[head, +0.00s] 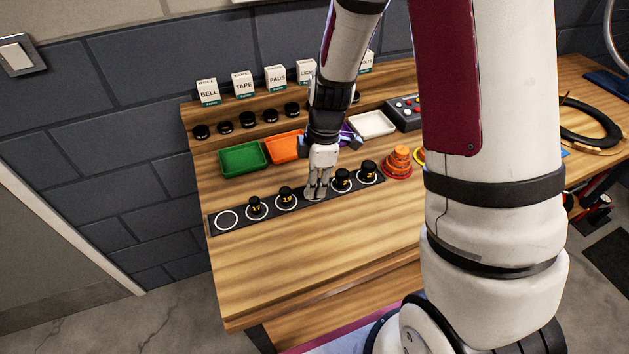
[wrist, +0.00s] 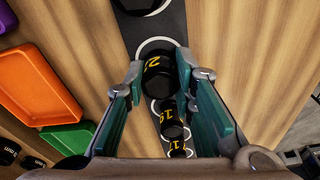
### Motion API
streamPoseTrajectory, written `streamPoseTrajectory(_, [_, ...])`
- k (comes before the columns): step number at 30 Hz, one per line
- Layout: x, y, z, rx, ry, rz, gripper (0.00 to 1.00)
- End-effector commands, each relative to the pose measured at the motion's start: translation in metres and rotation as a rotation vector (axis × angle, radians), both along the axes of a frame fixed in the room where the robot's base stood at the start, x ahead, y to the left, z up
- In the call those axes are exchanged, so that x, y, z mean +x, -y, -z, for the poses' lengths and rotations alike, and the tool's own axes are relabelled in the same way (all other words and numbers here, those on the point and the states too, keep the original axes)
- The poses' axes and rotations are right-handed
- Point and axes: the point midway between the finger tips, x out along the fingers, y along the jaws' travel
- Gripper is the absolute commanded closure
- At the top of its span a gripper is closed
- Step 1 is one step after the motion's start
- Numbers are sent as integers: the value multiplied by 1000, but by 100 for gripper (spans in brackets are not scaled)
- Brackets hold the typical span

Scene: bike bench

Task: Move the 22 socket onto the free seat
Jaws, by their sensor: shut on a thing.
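My gripper (head: 317,196) is over the dark socket strip (head: 240,227), at the ring between the 19 socket (head: 287,194) and another black socket (head: 342,178). In the wrist view, my gripper (wrist: 161,78) is shut on a black socket (wrist: 158,88) with a yellow 2 showing; the rest of its mark cannot be read. A white ring edge shows just beyond it; whether it is lifted clear, I cannot tell. In the head view, my fingers hide this socket. The free seat (head: 227,220) is an empty white ring at the strip's left end.
The 17 socket (head: 256,206) stands beside the free seat. Another socket (head: 368,170) stands at the strip's right end. Green (head: 242,159) and orange (head: 284,147) trays lie behind. The bench front is clear.

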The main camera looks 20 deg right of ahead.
Motion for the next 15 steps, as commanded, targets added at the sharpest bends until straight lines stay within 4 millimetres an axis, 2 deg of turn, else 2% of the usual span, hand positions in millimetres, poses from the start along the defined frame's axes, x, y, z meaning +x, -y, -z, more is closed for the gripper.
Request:
streamPoseTrajectory(3, [0,0,3,0,-1,0,100])
streamPoseTrajectory(4, [0,0,4,0,-1,0,74])
streamPoseTrajectory(6, [0,0,3,0,0,0,58])
streamPoseTrajectory(15, [0,0,3,0,0,0,56])
